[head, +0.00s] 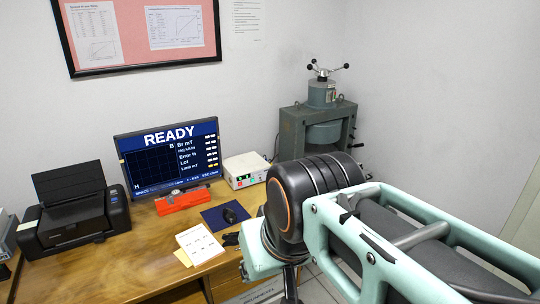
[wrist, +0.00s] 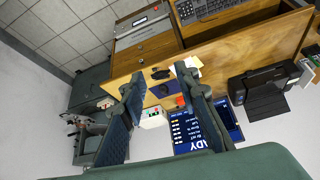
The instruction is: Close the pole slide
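The magnet stand (head: 293,128) is a grey-green frame at the back right in the head view. It has a round drum (head: 323,134) inside it and a handwheel (head: 325,72) with black knobs on top. My arm hides its lower part, and I cannot tell how far the pole slide stands open. In the wrist view the handwheel (wrist: 74,120) shows at the left, with the stand (wrist: 88,92) partly behind a finger. My gripper (wrist: 158,78) is open and empty, its two fingers well apart, and far from the stand.
Walls bound the stand behind and at right.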

